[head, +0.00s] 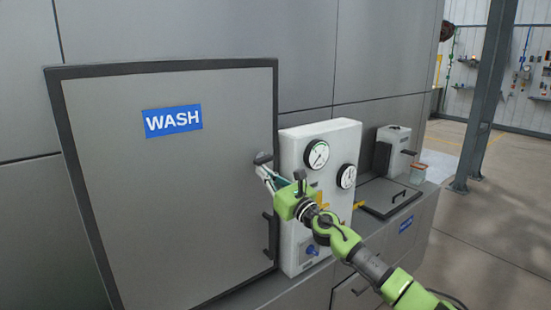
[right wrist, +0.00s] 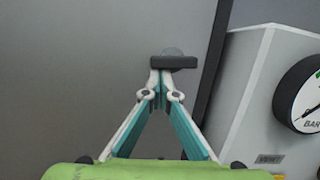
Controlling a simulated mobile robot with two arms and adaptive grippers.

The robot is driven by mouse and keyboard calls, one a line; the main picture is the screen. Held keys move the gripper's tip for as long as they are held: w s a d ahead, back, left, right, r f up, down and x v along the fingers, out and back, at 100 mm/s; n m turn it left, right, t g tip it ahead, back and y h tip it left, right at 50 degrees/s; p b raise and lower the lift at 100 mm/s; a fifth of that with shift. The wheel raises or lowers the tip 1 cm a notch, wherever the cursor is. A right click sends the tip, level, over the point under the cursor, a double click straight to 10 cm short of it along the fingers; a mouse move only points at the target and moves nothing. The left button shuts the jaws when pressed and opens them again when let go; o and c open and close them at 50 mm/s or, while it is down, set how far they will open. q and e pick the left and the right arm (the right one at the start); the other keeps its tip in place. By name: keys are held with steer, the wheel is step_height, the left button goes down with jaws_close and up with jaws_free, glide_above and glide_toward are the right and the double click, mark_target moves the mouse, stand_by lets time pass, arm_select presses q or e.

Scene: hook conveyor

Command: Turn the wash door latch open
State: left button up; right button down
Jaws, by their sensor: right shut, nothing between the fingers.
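The wash door (head: 170,200) is a large grey panel in a dark frame with a blue WASH sign (head: 173,121). It looks closed. Its latch (head: 263,158) is a small dark bar on a round grey hub near the door's right edge. In the right wrist view the latch (right wrist: 174,62) lies level across the picture. My right gripper (head: 261,168) is shut and empty, its fingertips right at the latch. In the right wrist view the fingertips (right wrist: 161,74) meet just under the bar; I cannot tell whether they touch it. My left gripper is not in view.
A white gauge panel (head: 290,165) with round dials stands just right of the door, close to my right gripper. A dark door handle (head: 268,240) sits below the latch. A counter with a lidded hatch (head: 388,198) and a small white box (head: 394,145) lies further right.

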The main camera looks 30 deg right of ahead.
steer(key=shift+a+m+p, duration=0.15)
steer(key=shift+m+p, duration=0.2)
steer(key=shift+m, duration=0.35)
steer(key=shift+f, duration=0.1)
step_height(320, 180, down, 5)
steer(key=b, duration=0.5)
steer(key=shift+b, duration=0.3)
steer(key=b, duration=0.2)
glide_toward(255, 179)
steer(key=s, duration=0.4)
steer(key=shift+s, duration=0.2)
